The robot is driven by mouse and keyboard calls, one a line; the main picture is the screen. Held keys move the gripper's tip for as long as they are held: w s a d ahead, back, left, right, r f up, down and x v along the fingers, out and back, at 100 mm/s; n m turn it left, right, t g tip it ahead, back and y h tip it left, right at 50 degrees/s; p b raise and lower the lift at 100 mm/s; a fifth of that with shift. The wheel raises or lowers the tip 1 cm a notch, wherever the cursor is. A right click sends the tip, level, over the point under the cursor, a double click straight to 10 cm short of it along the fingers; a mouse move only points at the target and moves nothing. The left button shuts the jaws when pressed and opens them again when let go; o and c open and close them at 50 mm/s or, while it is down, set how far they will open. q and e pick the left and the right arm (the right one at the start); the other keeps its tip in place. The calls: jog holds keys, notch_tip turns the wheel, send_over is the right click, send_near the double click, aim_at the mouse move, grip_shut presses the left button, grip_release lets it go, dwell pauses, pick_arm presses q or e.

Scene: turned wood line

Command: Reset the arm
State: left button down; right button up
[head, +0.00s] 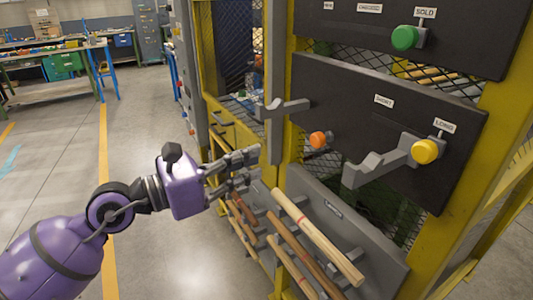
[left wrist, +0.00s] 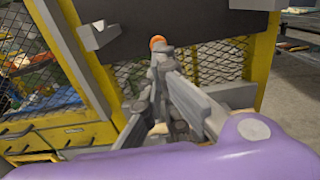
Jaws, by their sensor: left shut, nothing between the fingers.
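My left arm comes in from the left in the head view, purple with a grey gripper (head: 241,171). The gripper's fingers point right toward the yellow-framed machine, with nothing between them. In the head view they appear just left of the wooden rods and below a grey hook-like bracket (head: 283,107). In the left wrist view the shut fingers (left wrist: 160,65) point at the dark panel, with an orange knob (left wrist: 158,42) just beyond the tips. That knob (head: 319,140) shows clear of the gripper in the head view. My right gripper does not show.
A dark panel (head: 345,100) carries a yellow knob (head: 425,151) and a grey bracket (head: 375,168); a green knob (head: 405,38) is above. Several wooden rods (head: 318,235) lean in a grey rack (head: 385,262) below. Open floor (head: 150,200) lies left, with workbenches behind.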

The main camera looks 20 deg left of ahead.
pick_arm(q)
jog(key=a+f+n+t+y+p, duration=0.3)
jog(key=a+f+n+t+y, duration=0.35)
jog(key=n, duration=1.45)
jog(key=s+a+f+n+g+y+p, duration=0.1)
jog(key=s+a+f+n+g+y, duration=0.1)
jog(key=f+n, duration=0.35)
jog(key=s+a+f+n+g+y, duration=0.2)
jog(key=a+f+n, duration=0.15)
jog(key=f, duration=0.35)
jog(key=s+d+f+n+g+y+p, duration=0.1)
jog(key=s+d+f+n+g+p, duration=0.3)
jog(key=s+f+n, duration=0.65)
jog(key=s+d+f+n+g, duration=0.1)
jog(key=s+d+f, duration=0.2)
jog(key=s, duration=0.2)
jog(key=s+d+f+g+p, duration=0.1)
jog(key=s+d+f, duration=0.2)
jog(key=s, duration=0.3)
jog(key=s+d+f+n+g+p, duration=0.1)
jog(key=s+d+f+g, duration=0.1)
jog(key=s, duration=0.4)
jog(key=shift+d+f+n+h, duration=0.35)
jog(key=shift+d+f+h, duration=0.1)
jog(key=shift+d+f, duration=0.45)
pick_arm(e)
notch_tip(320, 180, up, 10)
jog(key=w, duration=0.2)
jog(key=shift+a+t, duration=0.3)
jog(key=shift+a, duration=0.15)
